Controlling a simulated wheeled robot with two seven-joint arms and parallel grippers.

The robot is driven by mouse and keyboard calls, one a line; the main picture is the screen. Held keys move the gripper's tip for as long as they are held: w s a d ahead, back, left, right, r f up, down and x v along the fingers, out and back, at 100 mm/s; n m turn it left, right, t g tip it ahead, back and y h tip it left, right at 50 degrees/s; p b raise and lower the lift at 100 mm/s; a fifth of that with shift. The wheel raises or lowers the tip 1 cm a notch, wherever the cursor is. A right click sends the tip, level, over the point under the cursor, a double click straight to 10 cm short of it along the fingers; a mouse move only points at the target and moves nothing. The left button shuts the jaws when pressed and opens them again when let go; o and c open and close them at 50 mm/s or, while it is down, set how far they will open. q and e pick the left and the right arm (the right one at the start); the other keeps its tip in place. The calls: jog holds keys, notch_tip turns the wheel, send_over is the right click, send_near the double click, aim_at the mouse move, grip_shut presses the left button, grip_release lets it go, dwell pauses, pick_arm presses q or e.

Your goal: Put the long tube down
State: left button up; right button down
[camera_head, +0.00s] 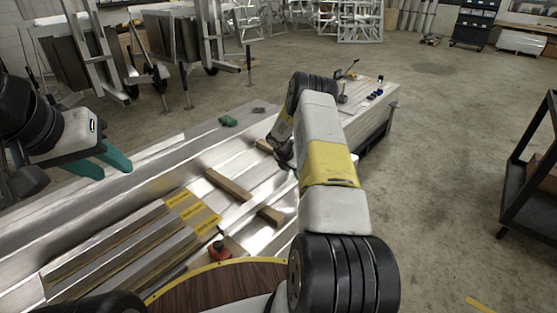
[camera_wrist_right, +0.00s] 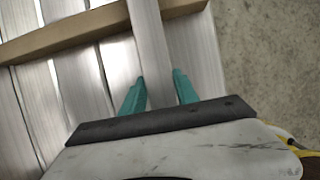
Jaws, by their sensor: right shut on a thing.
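The long tube (camera_wrist_right: 152,55) is a straight grey aluminium bar in the right wrist view. My right gripper (camera_wrist_right: 158,92) has its teal fingers on either side of the tube and is shut on it. The tube runs away from the fingers and passes over a wooden strip (camera_wrist_right: 65,37). I cannot tell whether it touches the strip. In the head view my right arm hides the right fingertips, and I cannot pick out the held tube there. My left gripper (camera_head: 104,160) has its teal fingers apart, empty, above the left side of the metal work surface.
Several aluminium lengths with yellow labels (camera_head: 194,209) lie on the work surface beside wooden strips (camera_head: 229,185). A green object (camera_head: 228,121) lies at the far edge. A bench (camera_head: 368,112) with small tools stands beyond. A dark cart (camera_head: 530,185) stands at right, with open floor between.

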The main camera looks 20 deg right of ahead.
jog(key=shift+w+r, duration=0.1)
jog(key=c, duration=0.9)
grip_release()
